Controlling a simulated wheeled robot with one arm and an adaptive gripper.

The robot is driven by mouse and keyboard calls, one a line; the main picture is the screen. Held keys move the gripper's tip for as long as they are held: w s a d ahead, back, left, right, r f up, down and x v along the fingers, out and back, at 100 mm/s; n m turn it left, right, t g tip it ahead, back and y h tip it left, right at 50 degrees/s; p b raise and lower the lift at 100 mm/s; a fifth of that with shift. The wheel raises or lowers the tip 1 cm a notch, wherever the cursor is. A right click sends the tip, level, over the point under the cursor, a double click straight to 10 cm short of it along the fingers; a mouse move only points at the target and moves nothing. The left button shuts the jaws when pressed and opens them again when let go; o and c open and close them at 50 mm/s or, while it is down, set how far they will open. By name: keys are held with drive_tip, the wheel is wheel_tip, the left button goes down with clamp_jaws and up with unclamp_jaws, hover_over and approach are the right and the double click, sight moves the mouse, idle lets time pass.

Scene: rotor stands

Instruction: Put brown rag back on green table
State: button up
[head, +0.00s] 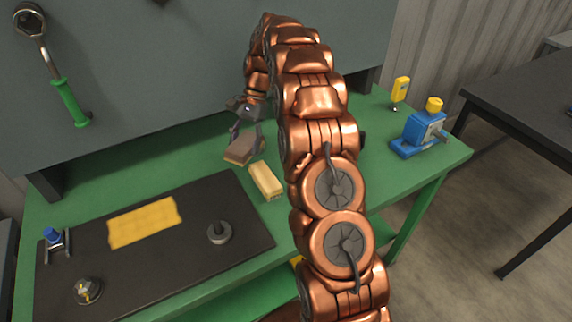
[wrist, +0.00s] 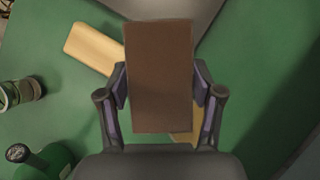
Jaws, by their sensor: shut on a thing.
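The brown rag (head: 239,152) looks like a flat, stiff block. My gripper (head: 246,132) is shut on it, with one finger on each side in the wrist view, where the rag (wrist: 159,80) fills the middle. The green table (head: 190,160) lies under it, and its green top (wrist: 255,75) also shows in the wrist view. The rag is over the back part of the table. I cannot tell whether its underside touches the top.
A tan block (head: 266,181) lies close to the rag. A black mat (head: 185,265) holds a yellow cloth (head: 144,222) and a grey round part (head: 219,233). A blue device (head: 420,133) and a yellow-headed tool (head: 400,92) stand at the right end. A grey panel (head: 190,80) rises behind.

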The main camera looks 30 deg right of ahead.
drive_tip(key=s+d+r+m+t+h+b, duration=0.15)
drive_tip(key=d+m+t+b, duration=0.5)
drive_tip(key=d+m, duration=0.8)
drive_tip(key=shift+m+t, duration=0.45)
drive_tip(key=shift+m, duration=0.1)
drive_tip(key=shift+a+f+p, duration=0.15)
drive_tip(key=shift+f+p, duration=0.2)
drive_tip(key=shift+f, duration=1.3)
drive_tip(key=shift+a+f+p, duration=0.15)
drive_tip(key=shift+f+p, duration=0.2)
drive_tip(key=shift+f, duration=1.35)
drive_tip(key=shift+a+f+p, duration=0.15)
drive_tip(key=shift+f+p, duration=0.2)
drive_tip(key=shift+f, duration=1.3)
drive_tip(key=o, duration=1.1)
drive_tip(key=shift+f, duration=0.1)
